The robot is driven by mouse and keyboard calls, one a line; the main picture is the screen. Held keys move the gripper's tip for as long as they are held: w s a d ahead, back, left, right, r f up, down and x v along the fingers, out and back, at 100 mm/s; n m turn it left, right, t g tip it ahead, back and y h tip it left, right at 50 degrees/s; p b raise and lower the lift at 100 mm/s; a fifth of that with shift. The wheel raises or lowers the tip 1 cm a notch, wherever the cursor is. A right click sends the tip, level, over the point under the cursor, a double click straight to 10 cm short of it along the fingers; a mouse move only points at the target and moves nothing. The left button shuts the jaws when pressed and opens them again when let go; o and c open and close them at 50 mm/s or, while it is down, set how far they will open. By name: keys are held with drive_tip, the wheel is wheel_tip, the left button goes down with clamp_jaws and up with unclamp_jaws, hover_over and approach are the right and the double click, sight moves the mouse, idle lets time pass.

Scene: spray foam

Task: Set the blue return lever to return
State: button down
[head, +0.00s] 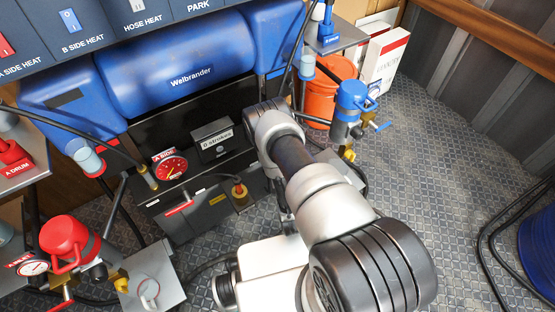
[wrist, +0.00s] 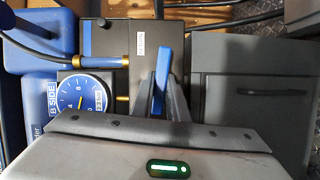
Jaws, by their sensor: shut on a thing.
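The blue return lever (wrist: 162,72) stands out from a dark panel in the wrist view. It points up the picture with a slight tilt. My gripper (wrist: 167,92) is shut on it, with grey fingers on both sides of its lower part. A small white label (wrist: 137,68) sits left of the lever, too small to read. In the head view my arm covers the lever and the gripper.
A blue B SIDE gauge (wrist: 86,97) and a brass-ended hose (wrist: 100,61) lie left of the lever. A grey cabinet (wrist: 250,115) is to its right.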

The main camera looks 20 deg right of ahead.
drive_tip(key=shift+r+n+t, duration=0.15)
drive_tip(key=shift+n+t, duration=0.15)
drive_tip(key=shift+n, duration=0.4)
drive_tip(key=shift+d, duration=0.1)
drive_tip(key=c, duration=1.7)
unclamp_jaws()
drive_tip(key=shift+s+b, duration=0.1)
drive_tip(key=shift+b, duration=0.2)
